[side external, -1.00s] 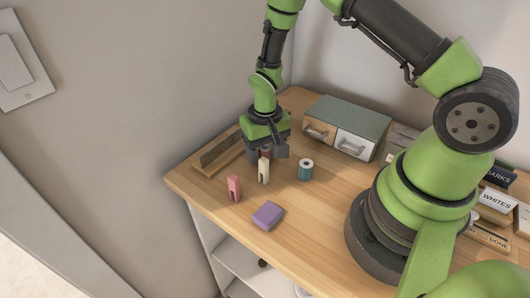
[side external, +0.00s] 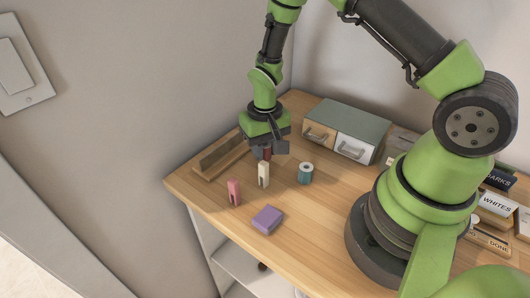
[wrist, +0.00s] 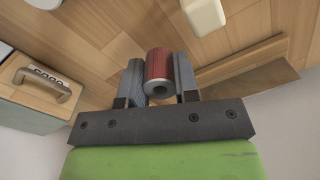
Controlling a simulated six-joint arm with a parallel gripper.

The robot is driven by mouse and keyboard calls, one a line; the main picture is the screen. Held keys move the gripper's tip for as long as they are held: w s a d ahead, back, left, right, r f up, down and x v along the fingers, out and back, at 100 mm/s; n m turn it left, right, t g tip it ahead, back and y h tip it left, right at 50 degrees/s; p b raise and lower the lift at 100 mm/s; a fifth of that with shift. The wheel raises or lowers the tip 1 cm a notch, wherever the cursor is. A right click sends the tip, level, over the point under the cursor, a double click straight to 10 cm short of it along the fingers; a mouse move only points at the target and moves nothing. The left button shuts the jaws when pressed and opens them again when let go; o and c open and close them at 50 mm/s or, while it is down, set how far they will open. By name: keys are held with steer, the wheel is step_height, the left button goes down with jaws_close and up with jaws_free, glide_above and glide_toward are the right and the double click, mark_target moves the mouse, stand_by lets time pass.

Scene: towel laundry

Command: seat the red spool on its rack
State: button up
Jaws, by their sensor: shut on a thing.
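The red spool (wrist: 158,68) is clasped between the two fingers of my gripper (wrist: 160,80) in the wrist view, with its pale, holed end facing the camera. A low wooden rack (side external: 222,157) with a raised back board stands left of my gripper near the wall. Part of a wooden board, apparently the rack, shows at right in the wrist view (wrist: 250,86).
A teal spool (side external: 305,174), a pink clothespin (side external: 234,192) and a purple block (side external: 267,219) are nearby. A drawer box (side external: 346,128) stands behind to the right. The table's left edge is close to the rack.

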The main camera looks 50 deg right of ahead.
step_height(320, 180, up, 7)
steer(key=w+d+m, duration=0.1)
steer(key=w+d, duration=0.2)
steer(key=w+d+m, duration=0.2)
steer(key=w+d, duration=0.1)
steer(key=d, duration=0.1)
steer(key=w+d+m, duration=0.2)
steer(key=d, duration=0.2)
steer(key=shift+w, duration=0.4)
steer(key=shift+a+f, duration=0.1)
steer(key=shift+f, duration=1.55)
steer(key=shift+f, duration=2.1)
stand_by(0.4)
steer(key=o, duration=1.4)
steer(key=shift+o, duration=0.2)
steer(key=shift+r, duration=0.1)
steer(key=shift+r, duration=3.4)
